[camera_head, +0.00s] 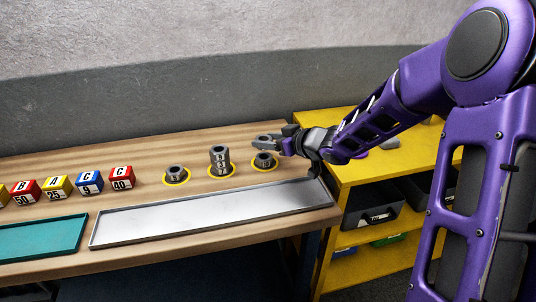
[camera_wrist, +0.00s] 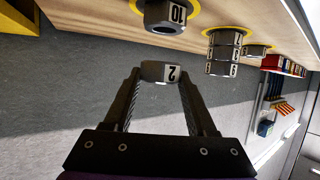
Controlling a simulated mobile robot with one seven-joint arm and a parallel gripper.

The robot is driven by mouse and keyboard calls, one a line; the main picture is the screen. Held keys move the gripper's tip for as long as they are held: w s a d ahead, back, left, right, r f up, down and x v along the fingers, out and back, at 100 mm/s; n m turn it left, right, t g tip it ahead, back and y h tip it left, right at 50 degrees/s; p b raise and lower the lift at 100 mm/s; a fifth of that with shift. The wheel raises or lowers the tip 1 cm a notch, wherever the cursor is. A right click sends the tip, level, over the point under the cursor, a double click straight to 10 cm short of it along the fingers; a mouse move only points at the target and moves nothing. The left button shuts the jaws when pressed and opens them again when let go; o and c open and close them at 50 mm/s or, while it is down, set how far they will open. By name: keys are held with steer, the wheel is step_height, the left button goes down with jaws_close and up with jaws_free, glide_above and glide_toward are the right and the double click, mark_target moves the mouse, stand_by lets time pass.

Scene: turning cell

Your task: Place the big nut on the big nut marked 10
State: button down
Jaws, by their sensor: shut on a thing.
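My gripper (camera_head: 272,141) is shut on a dark grey big nut marked 2 (camera_wrist: 158,72), which sits between the fingertips (camera_wrist: 160,78) in the wrist view. The big nut marked 10 (camera_wrist: 164,16) is on the wooden bench inside a yellow ring; it appears to be the rightmost nut (camera_head: 264,161) in the head view. My gripper is just above and beside it there. The held nut and the nut marked 10 look apart. In the head view the fingers largely hide the held nut.
A stack of nuts (camera_head: 220,158) stands on the middle yellow ring, and a single nut (camera_head: 176,172) on the left one. A silver tray (camera_head: 210,212) lies in front. Several lettered blocks (camera_head: 89,181) and a teal tray (camera_head: 40,238) are at left. A yellow shelf (camera_head: 385,165) is at right.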

mark_target(268, 158)
steer(key=shift+f+b, duration=0.5)
steer(key=shift+f, duration=1.1)
steer(key=shift+f, duration=0.2)
steer(key=shift+c, duration=1)
jaws_free()
steer(key=shift+r, duration=0.1)
steer(key=shift+d+r, duration=0.1)
steer(key=shift+r, duration=0.05)
steer(key=p+v, duration=0.3)
steer(key=v, duration=0.8)
steer(key=shift+s+d+r, duration=0.15)
steer(key=shift+s+d, duration=0.05)
steer(key=shift+s, duration=0.1)
